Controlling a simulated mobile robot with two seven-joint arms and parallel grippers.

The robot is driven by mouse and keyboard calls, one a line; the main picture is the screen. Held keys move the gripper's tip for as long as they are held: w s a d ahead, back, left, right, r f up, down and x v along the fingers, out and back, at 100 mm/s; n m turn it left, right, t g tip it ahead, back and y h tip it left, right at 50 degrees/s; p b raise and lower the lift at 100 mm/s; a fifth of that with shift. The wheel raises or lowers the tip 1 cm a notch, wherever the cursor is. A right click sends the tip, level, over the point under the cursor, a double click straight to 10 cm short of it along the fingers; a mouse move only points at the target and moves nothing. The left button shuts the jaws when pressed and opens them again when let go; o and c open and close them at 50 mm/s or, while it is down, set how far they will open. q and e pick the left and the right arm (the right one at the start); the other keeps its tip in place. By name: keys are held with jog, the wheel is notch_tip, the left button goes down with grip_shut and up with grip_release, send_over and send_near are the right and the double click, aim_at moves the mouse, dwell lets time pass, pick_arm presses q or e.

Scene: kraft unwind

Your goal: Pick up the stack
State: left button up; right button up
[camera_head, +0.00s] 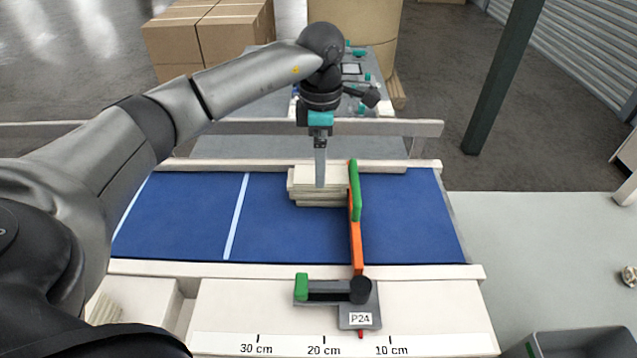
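A stack of flat cream pieces (304,184) lies on the blue conveyor belt (190,215), near its far side. Its layers are slightly uneven. Its right side is by the green-and-orange stop arm (356,215); I cannot tell whether they touch. My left gripper (320,184) points straight down at the stack, its finger overlapping the stack's middle. The fingers line up edge-on, so only one narrow grey finger shows, and I cannot tell the gap or whether it touches the stack. My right gripper is not in view.
The stop arm pivots on a grey bracket labelled P24 (360,319) on the near rail, above a centimetre scale. Cream rails (400,271) border the belt. A grey bin (585,345) is at lower right. Cardboard boxes (205,35) stand behind. The belt's left part is clear.

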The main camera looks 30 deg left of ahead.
pick_arm(q)
notch_tip(320, 180, down, 4)
jog(key=shift+s+a+f+p, duration=0.1)
jog(key=shift+a+f+p, duration=0.05)
jog(key=shift+f+p, duration=0.15)
jog(key=shift+r, duration=0.1)
jog(key=c, duration=1.5)
